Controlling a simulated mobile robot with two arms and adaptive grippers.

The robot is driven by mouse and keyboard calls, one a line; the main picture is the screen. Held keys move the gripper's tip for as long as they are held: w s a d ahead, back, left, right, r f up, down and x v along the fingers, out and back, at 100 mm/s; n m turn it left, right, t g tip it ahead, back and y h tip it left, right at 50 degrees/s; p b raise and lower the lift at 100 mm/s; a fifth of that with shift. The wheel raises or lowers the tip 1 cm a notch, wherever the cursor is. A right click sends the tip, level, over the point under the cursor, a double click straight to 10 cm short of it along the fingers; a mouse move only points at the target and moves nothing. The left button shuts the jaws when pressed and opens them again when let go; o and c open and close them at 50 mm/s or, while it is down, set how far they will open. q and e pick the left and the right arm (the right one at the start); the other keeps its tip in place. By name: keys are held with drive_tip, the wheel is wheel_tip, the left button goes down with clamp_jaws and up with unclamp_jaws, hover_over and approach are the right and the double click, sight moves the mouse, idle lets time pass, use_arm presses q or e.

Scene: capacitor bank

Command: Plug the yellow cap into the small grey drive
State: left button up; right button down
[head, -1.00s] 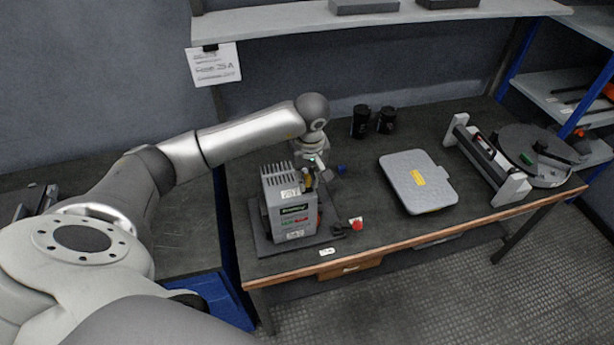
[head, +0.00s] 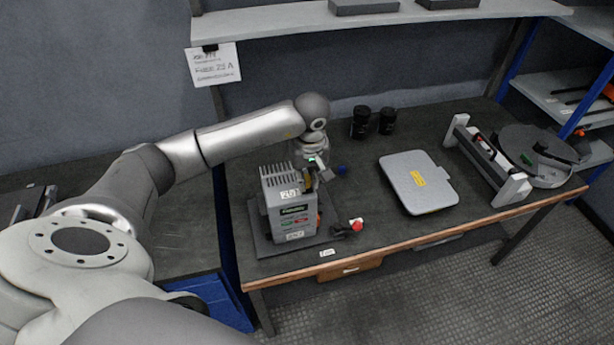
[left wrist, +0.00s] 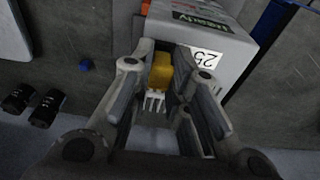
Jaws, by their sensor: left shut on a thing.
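The small grey drive (head: 291,213) stands on a dark base plate on the table, with fins on top and a "25" label on its upper edge. My left gripper (head: 312,186) is at the drive's upper right side. In the left wrist view the yellow cap (left wrist: 161,72) sits between the fingers of my left gripper (left wrist: 163,85), which is shut on it. The cap is close beside the drive's labelled edge (left wrist: 205,58). Whether the cap touches the drive, I cannot tell. My right gripper is not in view.
A blue cap (head: 341,169) lies behind the drive, and a red one (head: 357,224) lies at its front right. A grey case (head: 417,182) lies mid-table. Two black cylinders (head: 360,122) stand at the back. A frame stand (head: 487,160) and a round disc are at the right.

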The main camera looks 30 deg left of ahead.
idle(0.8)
use_arm(q)
drive_tip(key=shift+f+b, duration=0.65)
drive_tip(key=shift+b, duration=0.25)
drive_tip(key=o, duration=0.8)
drive_tip(key=shift+r, duration=0.1)
wheel_tip(320, 180, up, 12)
drive_tip(key=s+d, duration=0.1)
drive_tip(key=shift+d, duration=0.15)
drive_tip(key=shift+s, duration=0.1)
